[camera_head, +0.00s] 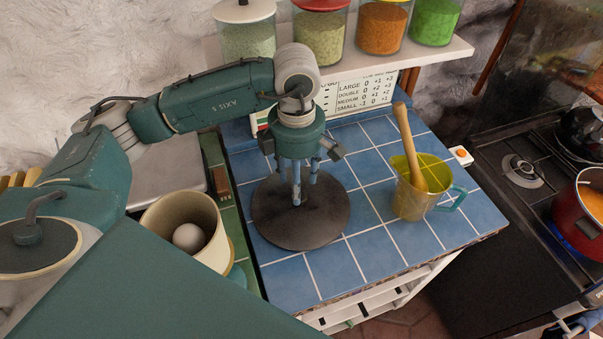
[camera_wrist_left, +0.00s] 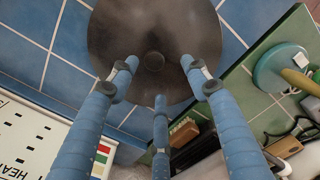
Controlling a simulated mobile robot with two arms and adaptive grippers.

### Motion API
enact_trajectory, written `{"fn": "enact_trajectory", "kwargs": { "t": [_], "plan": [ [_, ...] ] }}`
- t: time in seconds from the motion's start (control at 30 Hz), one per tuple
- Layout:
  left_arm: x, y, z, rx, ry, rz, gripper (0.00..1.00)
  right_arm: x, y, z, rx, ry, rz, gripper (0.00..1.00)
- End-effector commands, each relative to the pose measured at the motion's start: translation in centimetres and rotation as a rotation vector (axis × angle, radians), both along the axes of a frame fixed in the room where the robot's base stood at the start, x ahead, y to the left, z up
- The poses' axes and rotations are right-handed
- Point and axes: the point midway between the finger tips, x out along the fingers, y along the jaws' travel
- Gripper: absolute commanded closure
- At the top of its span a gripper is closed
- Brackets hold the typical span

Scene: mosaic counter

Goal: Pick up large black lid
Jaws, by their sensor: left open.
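The large black lid (camera_head: 325,222) is a dark round disc lying flat on the blue-tiled counter. My left gripper (camera_head: 301,190) points down over it, with its blue fingers spread. In the left wrist view, the lid (camera_wrist_left: 190,30) fills the top middle, with its small round knob (camera_wrist_left: 155,61) near the centre. The open fingers of my left gripper (camera_wrist_left: 160,75) appear around the knob from three sides. I cannot tell whether any finger touches the lid. My right gripper is not in view.
A yellow measuring cup (camera_head: 411,198) with a wooden pestle (camera_head: 408,140) stands right of the lid. A cream pot (camera_head: 163,219) holding an egg (camera_head: 188,237) is at left. Jars line the shelf (camera_head: 445,50) behind. A red pot (camera_head: 577,225) sits on the stove at right.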

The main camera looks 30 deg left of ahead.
Motion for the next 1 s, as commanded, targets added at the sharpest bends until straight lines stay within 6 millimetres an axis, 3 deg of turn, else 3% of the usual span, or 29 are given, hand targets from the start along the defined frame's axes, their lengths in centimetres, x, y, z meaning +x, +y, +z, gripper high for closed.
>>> {"fn": "enact_trajectory", "kwargs": {
  "t": [0.4, 0.57, 0.7, 0.8, 0.93, 1.0],
  "plan": [
    [0.3, -0.1, -3.3, 0.0, 0.005, 0.001, 0.53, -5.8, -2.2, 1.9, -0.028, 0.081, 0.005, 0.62],
    [0.8, -0.2, -5.9, -0.001, 0.006, 0.001, 0.53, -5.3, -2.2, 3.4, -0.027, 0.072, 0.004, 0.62],
    [0.8, -0.2, -7.3, -0.001, 0.003, -0.001, 0.53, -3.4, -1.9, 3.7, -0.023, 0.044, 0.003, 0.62],
    [0.9, -0.2, -7.5, -0.001, 0.0, -0.002, 0.53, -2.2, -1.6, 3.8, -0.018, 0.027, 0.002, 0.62],
    [0.9, -0.2, -7.5, -0.001, 0.0, -0.002, 0.53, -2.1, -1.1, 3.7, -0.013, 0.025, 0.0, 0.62],
    [0.9, -0.2, -7.5, -0.001, 0.0, -0.001, 0.64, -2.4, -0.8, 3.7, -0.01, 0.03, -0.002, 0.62]
  ]
}}
